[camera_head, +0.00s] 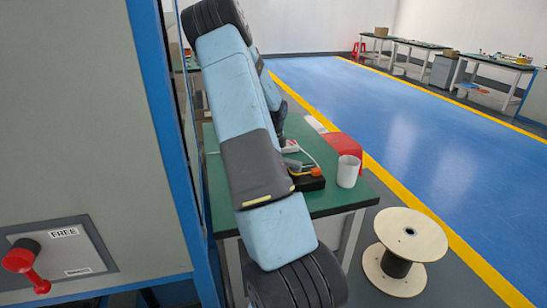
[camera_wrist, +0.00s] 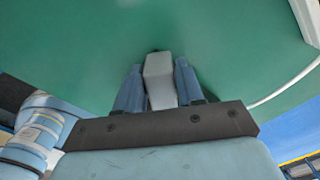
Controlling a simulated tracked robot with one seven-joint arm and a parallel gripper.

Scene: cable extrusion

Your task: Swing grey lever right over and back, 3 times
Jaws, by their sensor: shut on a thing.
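In the wrist view, the grey lever (camera_wrist: 160,84) is a pale grey bar with a blunt end. It stands between the two blue fingers of my gripper (camera_wrist: 159,66), which are shut on it from both sides. Behind it is the plain green table top. In the head view, my arm runs across the middle and hides most of the gripper and its grip. A black box (camera_head: 309,183) with an orange knob (camera_head: 316,172) sits on the table beside my arm. The lever's base and its angle are hidden.
A cabinet (camera_head: 80,120) with a red handle (camera_head: 22,260) and a FREE label stands close on the left. A wooden spool (camera_head: 410,232) stands on the floor at right.

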